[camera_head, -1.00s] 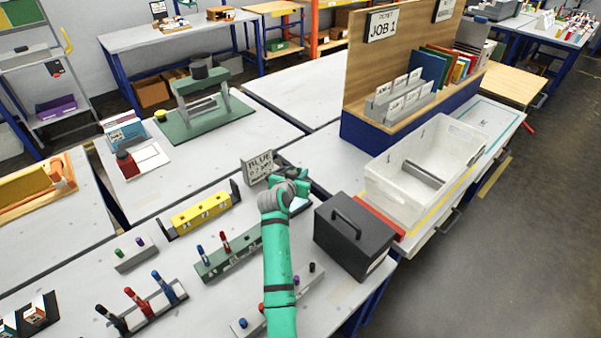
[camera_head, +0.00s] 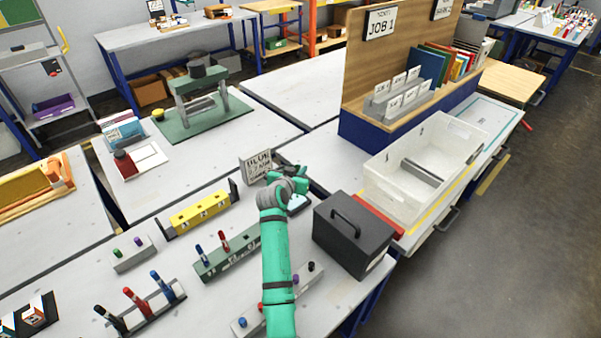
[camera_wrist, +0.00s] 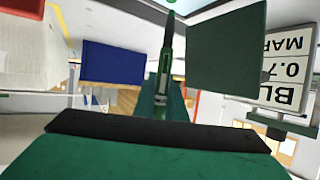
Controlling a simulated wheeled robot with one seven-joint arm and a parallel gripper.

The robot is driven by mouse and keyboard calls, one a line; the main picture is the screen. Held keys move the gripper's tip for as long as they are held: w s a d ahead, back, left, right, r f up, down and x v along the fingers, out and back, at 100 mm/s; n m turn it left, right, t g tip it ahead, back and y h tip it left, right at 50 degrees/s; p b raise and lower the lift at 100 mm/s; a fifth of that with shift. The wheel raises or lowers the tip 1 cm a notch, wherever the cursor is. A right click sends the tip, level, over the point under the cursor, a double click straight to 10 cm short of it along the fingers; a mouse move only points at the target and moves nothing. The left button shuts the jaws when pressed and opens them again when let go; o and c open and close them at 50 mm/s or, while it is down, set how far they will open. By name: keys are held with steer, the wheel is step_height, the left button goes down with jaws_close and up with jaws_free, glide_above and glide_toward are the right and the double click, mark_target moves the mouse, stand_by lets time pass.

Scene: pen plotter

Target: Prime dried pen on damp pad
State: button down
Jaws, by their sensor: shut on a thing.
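My gripper (camera_head: 297,186) is at the end of the green arm, low over the bench, just in front of the small sign reading BLUE 0.7 MM MARKER (camera_head: 257,166). In the wrist view my gripper (camera_wrist: 164,85) is shut on a slim dark pen (camera_wrist: 167,45), whose narrow end points away from the gripper. The pale bluish damp pad (camera_head: 298,204) lies beside the gripper, partly hidden by it. A light bluish edge of the pad (camera_wrist: 178,4) shows in the wrist view by the pen's tip. I cannot tell whether they touch.
A black case (camera_head: 352,235) with a handle stands to the right, close to the arm. A green pen rack (camera_head: 228,256), a yellow block (camera_head: 200,213) and a grey marker rack (camera_head: 145,312) stand to the left. A clear bin (camera_head: 425,170) is beyond the case.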

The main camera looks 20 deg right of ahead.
mark_target(296, 166)
steer(key=shift+a+r, duration=0.2)
steer(key=shift+r, duration=1.45)
steer(key=r, duration=0.3)
steer(key=shift+s+d, duration=0.15)
steer(key=shift+d, duration=0.1)
steer(key=shift+r, duration=0.15)
